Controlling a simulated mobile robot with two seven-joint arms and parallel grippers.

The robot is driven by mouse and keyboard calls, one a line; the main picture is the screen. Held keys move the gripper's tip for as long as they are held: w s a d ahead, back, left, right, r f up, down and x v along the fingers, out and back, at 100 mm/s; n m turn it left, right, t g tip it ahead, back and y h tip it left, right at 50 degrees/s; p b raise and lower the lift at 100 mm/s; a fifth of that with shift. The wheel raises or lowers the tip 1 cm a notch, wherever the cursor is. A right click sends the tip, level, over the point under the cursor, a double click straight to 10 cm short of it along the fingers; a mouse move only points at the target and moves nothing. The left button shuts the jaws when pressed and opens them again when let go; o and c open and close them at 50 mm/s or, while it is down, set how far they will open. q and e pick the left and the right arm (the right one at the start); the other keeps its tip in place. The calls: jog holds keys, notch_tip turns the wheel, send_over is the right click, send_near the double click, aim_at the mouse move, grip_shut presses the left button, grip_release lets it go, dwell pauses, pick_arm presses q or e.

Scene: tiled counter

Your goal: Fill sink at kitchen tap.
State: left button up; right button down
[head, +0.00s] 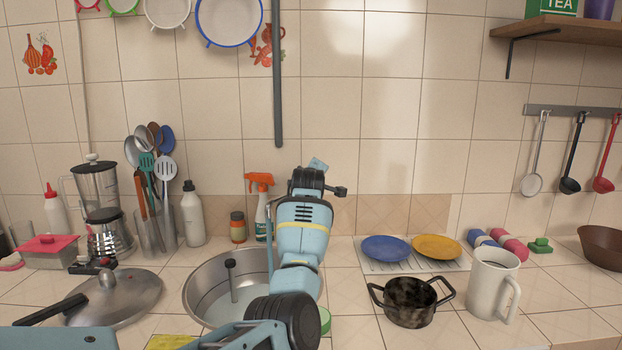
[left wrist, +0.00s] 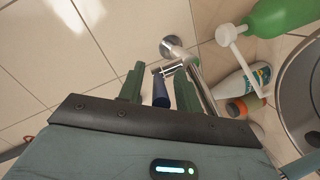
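The round steel sink (head: 196,287) is set in the tiled counter, and a dark upright rod with a knob (head: 232,280) stands in it. I cannot tell whether its pale floor holds water. The tap (left wrist: 172,50) is on the wall in the left wrist view, with a metal spout (left wrist: 204,90) and a dark blue handle (left wrist: 160,92). In the head view my arm hides most of it. My left gripper (left wrist: 158,82) is open, its two dark green fingers on either side of the blue handle with small gaps. My right gripper is not in view.
A spray bottle (head: 262,210), an orange jar (head: 238,227) and a white bottle (head: 192,215) stand behind the sink. A pot lid (head: 120,295) lies left. A dark pot (head: 408,303), white mug (head: 490,282) and plates (head: 386,248) are right.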

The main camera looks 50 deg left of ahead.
pick_arm(q)
jog(key=shift+d, duration=0.1)
jog(key=v, duration=0.7)
jog(key=shift+s+d, duration=0.2)
jog(key=shift+s, duration=0.05)
dwell(0.4)
